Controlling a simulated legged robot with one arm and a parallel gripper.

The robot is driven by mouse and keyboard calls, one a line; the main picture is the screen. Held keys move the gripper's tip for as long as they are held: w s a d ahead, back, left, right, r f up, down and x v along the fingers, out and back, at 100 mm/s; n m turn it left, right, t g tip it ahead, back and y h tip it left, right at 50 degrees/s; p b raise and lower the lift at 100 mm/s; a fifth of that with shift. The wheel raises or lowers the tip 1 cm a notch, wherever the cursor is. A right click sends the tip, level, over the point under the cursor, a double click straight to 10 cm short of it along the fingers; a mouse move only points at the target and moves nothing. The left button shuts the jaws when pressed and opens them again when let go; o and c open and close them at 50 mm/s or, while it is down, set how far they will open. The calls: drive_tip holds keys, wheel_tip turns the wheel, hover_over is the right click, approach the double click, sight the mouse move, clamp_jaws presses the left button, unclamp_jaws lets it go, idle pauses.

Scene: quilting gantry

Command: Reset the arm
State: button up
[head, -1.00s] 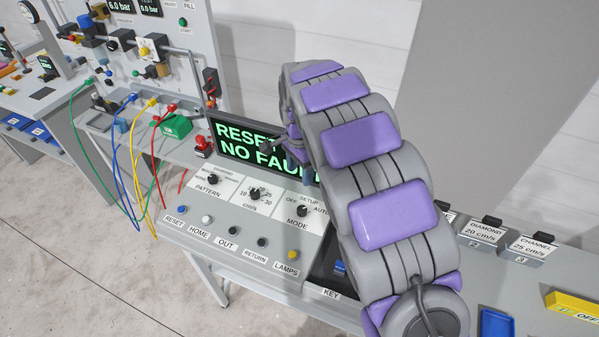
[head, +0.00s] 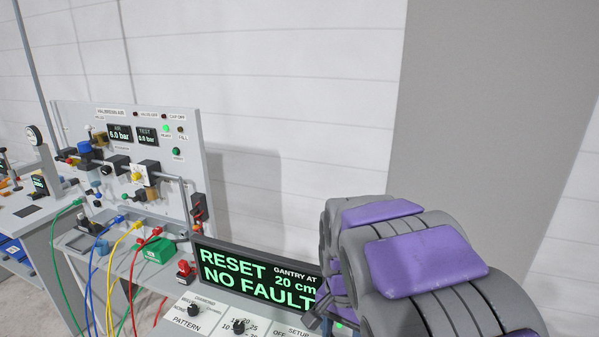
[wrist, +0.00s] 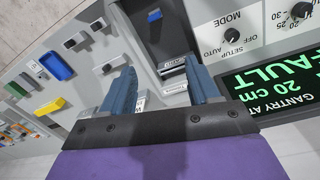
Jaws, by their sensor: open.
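My gripper shows in the wrist view (wrist: 163,90) with its two blue-grey fingers spread apart and nothing between them. It hangs above the grey control panel, beside the black display (wrist: 275,85). In the head view my purple and grey arm fills the lower right and hides the panel's right part; only a bit of the gripper shows at its left edge.
A pneumatic board (head: 150,160) with gauges and valves stands at the left. Green, blue, yellow and red hoses loop down in front of it. A red button (head: 185,268) is beside the display. The wrist view shows a blue tray (wrist: 53,66) and a yellow block (wrist: 50,107).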

drive_tip(key=s+d+f+n+b, duration=0.1)
drive_tip(key=s+d+n, duration=0.1)
drive_tip(key=s, duration=1.1)
drive_tip(key=s+d+f+n+g+b, duration=0.1)
drive_tip(key=s+n, duration=0.4)
drive_tip(key=s, duration=0.8)
drive_tip(key=shift+d+f+b, duration=0.4)
drive_tip(key=shift+d+f, duration=0.15)
drive_tip(key=shift+d, duration=0.65)
drive_tip(key=shift+a, duration=0.1)
